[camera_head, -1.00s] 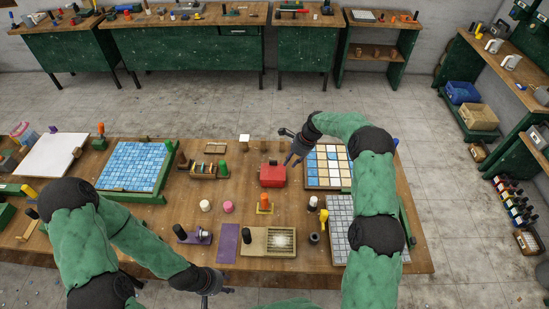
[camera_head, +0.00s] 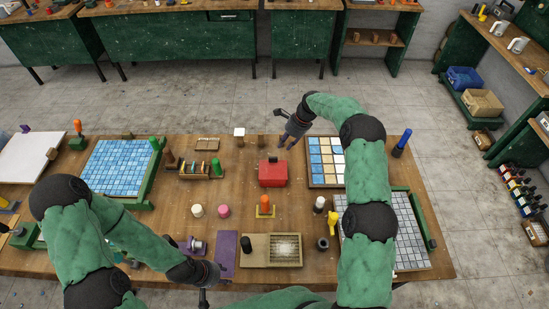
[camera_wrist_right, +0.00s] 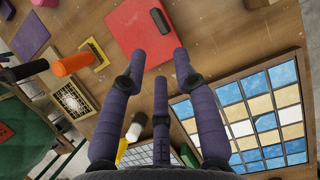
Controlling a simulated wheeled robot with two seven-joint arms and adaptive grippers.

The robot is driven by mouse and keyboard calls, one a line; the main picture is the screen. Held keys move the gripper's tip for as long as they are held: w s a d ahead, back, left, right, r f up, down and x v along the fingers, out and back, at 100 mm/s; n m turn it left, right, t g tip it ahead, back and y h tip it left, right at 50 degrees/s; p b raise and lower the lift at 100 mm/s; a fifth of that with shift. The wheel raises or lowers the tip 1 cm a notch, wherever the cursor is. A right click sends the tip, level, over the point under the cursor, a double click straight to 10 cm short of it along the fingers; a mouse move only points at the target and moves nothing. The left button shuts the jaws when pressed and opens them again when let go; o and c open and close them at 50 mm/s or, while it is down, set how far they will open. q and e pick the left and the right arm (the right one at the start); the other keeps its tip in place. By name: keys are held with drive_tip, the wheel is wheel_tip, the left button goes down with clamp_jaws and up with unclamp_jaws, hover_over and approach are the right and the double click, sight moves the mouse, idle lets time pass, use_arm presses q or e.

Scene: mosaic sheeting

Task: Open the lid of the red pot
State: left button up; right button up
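The red pot (camera_head: 272,175) stands upright near the middle of the wooden table. Its flat red lid (camera_wrist_right: 128,35) fills the top middle of the right wrist view, with a dark handle (camera_wrist_right: 160,20) on it. The lid looks closed. My right gripper (camera_head: 280,128) is just behind the pot and a little right of it in the head view, apart from it. In the right wrist view its purple fingers (camera_wrist_right: 160,65) are spread with nothing between them. My left gripper (camera_head: 204,292) is at the table's front edge, far from the pot; its fingers are too small to read.
Right of the pot lies a tray of blue, white and tan tiles (camera_head: 327,160). A rack of discs (camera_head: 195,168) is to the left.

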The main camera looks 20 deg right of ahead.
sight(275, 158)
use_arm(q)
drive_tip(key=shift+r, duration=0.2)
drive_tip(key=shift+r+p, duration=0.55)
drive_tip(key=shift+p, duration=0.2)
use_arm(e)
drive_tip(key=x, duration=1)
drive_tip(key=shift+a+f, duration=0.1)
drive_tip(key=shift+f, duration=0.2)
clamp_jaws()
